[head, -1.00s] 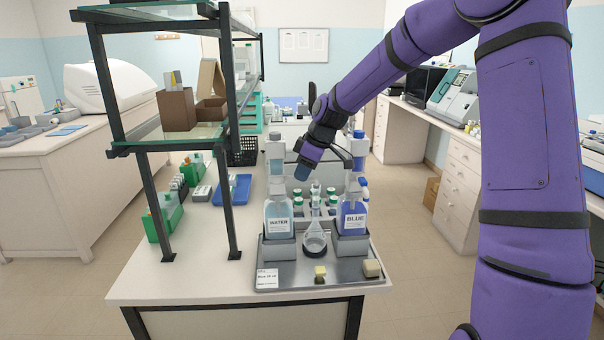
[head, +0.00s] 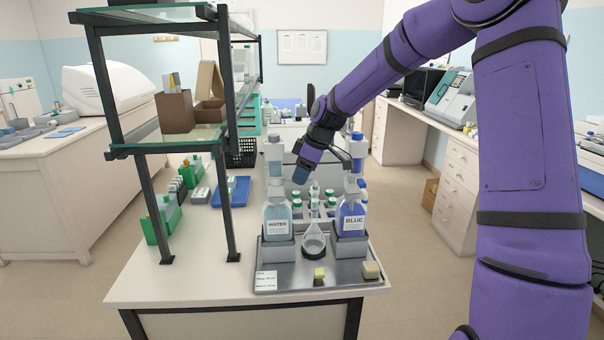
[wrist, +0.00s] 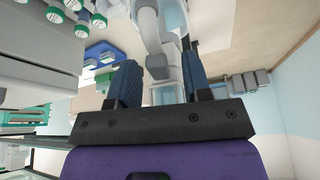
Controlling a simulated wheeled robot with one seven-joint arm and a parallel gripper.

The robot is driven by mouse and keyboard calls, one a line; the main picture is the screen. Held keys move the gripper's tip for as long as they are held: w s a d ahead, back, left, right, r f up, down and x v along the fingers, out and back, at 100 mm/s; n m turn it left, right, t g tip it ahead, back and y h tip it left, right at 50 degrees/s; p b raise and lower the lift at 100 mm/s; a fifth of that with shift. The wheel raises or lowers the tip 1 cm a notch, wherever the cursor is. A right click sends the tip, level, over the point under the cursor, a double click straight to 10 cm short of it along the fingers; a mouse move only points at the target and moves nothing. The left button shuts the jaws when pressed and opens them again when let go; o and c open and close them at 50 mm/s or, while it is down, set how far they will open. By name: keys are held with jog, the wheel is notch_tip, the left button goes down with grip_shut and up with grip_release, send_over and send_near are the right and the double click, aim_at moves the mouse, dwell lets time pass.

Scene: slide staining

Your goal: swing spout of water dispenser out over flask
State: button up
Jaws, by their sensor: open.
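The water dispenser (head: 277,218) is a clear bottle labelled WATER with a grey-white top. It stands at the left of the steel tray (head: 300,281). The flask (head: 314,243) stands on the tray between it and the blue dispenser (head: 351,217). My gripper (head: 300,177) is just right of the water dispenser's upper part, above the flask and pointing down-left. In the wrist view my gripper (wrist: 160,75) has its two dark blue fingers apart. A grey-white dispenser part (wrist: 157,62) shows between them, with no clear contact. I cannot make out the spout.
Several green-capped bottles (head: 298,201) stand behind the flask. Two small blocks, one yellow (head: 319,273) and one tan (head: 371,270), and a label card (head: 266,280) lie at the tray's front. A black-framed shelf (head: 222,150) stands close on the left.

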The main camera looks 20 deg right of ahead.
jog(key=v, duration=1)
jog(key=shift+d+r, duration=0.2)
jog(key=shift+r, duration=0.15)
jog(key=shift+s, duration=0.1)
